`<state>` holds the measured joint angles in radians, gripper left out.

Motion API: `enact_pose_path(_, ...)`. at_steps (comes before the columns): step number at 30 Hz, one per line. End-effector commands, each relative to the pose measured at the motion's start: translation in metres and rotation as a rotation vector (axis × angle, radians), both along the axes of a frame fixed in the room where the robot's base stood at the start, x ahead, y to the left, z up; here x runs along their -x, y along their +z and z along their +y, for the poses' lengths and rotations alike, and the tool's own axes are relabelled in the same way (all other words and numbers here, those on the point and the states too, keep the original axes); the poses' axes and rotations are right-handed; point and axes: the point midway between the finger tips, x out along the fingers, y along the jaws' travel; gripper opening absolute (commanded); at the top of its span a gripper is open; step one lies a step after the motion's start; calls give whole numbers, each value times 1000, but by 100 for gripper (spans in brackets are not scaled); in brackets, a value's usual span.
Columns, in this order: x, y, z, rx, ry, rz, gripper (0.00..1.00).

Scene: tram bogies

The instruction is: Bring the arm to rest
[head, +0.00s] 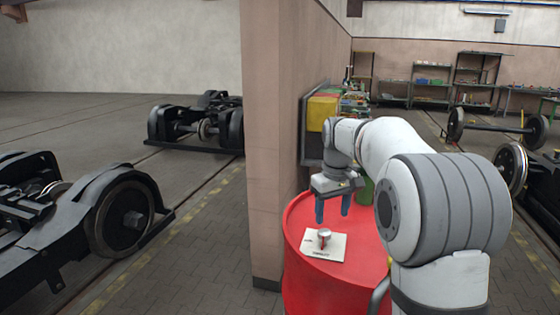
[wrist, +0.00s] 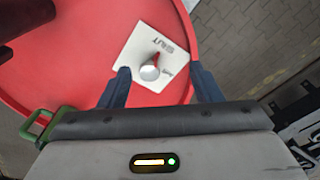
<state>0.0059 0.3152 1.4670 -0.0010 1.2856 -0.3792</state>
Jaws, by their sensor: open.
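My gripper (head: 332,208) has blue fingers and hangs pointing down above a red drum (head: 300,215). Its fingers are apart with nothing between them in the head view. In the wrist view the two fingers (wrist: 160,85) stand wide apart. Beyond them a small silver and red object (wrist: 150,71) sits on a white card with lettering (wrist: 133,55) on the drum top. In the head view this object (head: 324,235) stands on the card below my gripper, apart from the fingers.
A beige wall end (head: 262,150) stands just left of the drum. A green item (head: 366,190) shows behind my arm on the drum. Bogies (head: 120,215) stand on the left floor, wheelsets (head: 512,168) on the right. Shelves (head: 432,85) line the back.

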Motion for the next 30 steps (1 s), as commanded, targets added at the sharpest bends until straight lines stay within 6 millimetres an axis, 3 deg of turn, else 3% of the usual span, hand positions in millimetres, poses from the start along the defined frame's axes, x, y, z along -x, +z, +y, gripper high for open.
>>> enact_pose_path(1,21,6,1,-1,-21,-16,58)
enact_pose_path(8,112,12,2,-14,-129,-85,58)
enact_pose_path(14,193,-4,3,-31,-221,-145,58)
enact_pose_path(18,245,-25,3,-46,-281,-182,58)
enact_pose_path(24,293,-54,4,-62,-341,-217,58)
enact_pose_path(30,308,-65,4,-69,-362,-228,58)
